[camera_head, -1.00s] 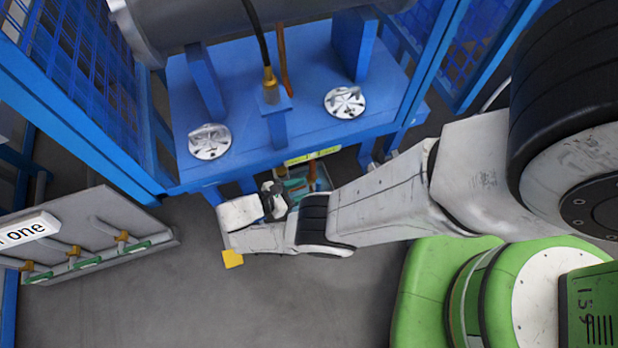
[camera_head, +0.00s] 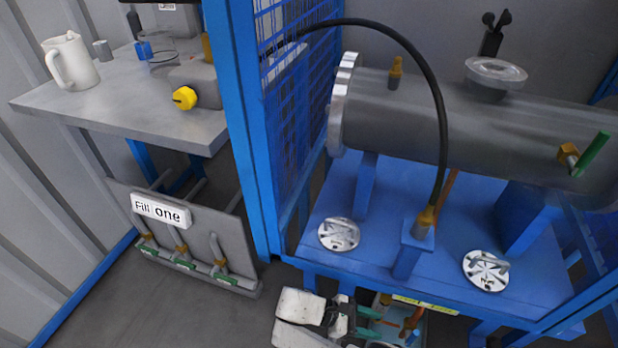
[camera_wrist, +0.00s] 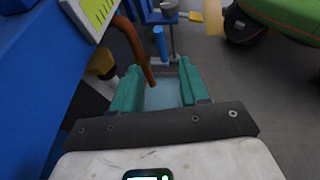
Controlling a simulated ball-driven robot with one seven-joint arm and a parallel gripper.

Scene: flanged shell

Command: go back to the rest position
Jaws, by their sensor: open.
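My gripper (camera_head: 372,325) is low in front of the blue stand, at the bottom of the head view. In the wrist view its two green fingers (camera_wrist: 158,88) stand apart with nothing held between them. Beyond and below the fingers is a pale tray-like surface (camera_wrist: 163,96). A brown-orange pipe (camera_wrist: 134,52) comes down close to the left finger, and I cannot tell whether they touch. My wrist's white housing shows at the bottom of the head view, and the rest of my arm is out of that view.
The blue stand (camera_head: 345,262) carries a grey flanged shell (camera_head: 400,125) and two metal discs. A blue mesh fence (camera_head: 295,110) rises at its left. A grey table (camera_head: 120,110) with a white jug (camera_head: 70,60) and a valve panel (camera_head: 185,235) are farther left. Grey floor lies between.

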